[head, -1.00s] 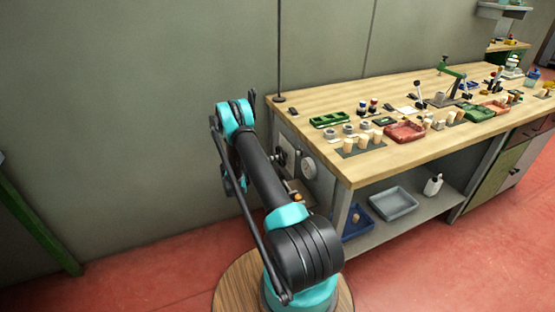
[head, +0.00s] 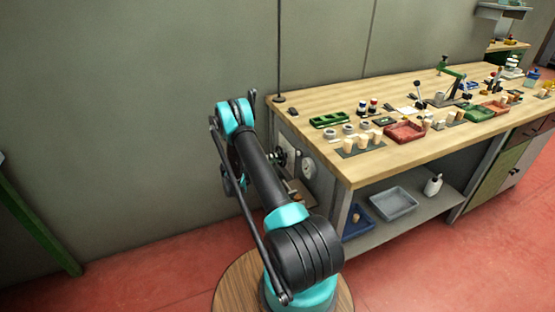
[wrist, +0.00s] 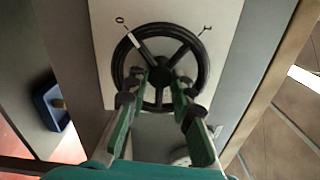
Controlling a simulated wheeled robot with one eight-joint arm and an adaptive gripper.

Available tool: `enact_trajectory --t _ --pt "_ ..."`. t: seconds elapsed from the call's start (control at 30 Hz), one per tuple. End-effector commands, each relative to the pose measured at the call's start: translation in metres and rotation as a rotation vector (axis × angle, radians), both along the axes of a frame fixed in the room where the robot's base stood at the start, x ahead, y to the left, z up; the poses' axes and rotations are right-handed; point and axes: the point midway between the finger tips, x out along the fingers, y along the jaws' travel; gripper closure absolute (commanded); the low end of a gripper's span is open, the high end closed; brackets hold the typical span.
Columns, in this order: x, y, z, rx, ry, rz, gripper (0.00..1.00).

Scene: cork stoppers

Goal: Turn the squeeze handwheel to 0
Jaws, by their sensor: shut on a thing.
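The handwheel is a black spoked wheel (wrist: 200,76) on a pale plate (wrist: 103,62) in the wrist view. Marks "0" at upper left and "1" at upper right sit on the plate. One spoke carries a pale stripe and points up-left, toward the "0". My gripper (wrist: 162,82) has its green fingers on either side of the wheel's lower middle, near the hub, and is shut on the wheel. The fingers hide part of the lower rim. In the head view my arm covers most of the gripper and wheel.
The wooden bench top (head: 335,105) holds trays, corks and small tools. A blue bin (head: 358,222) and grey tray (head: 394,202) are on the shelf below.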

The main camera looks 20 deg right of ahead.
Motion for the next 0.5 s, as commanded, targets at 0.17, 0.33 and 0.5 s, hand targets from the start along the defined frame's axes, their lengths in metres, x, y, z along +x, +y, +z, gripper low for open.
enact_trajectory --t 0.17,0.33,0.5 --pt "-0.0008 0.0014 -0.0014 0.003 0.003 -0.001 1.0" --pt "-0.0009 0.0014 -0.0014 0.003 0.003 -0.001 1.0" --pt "-0.0007 0.001 -0.0011 0.002 0.002 -0.001 0.68"
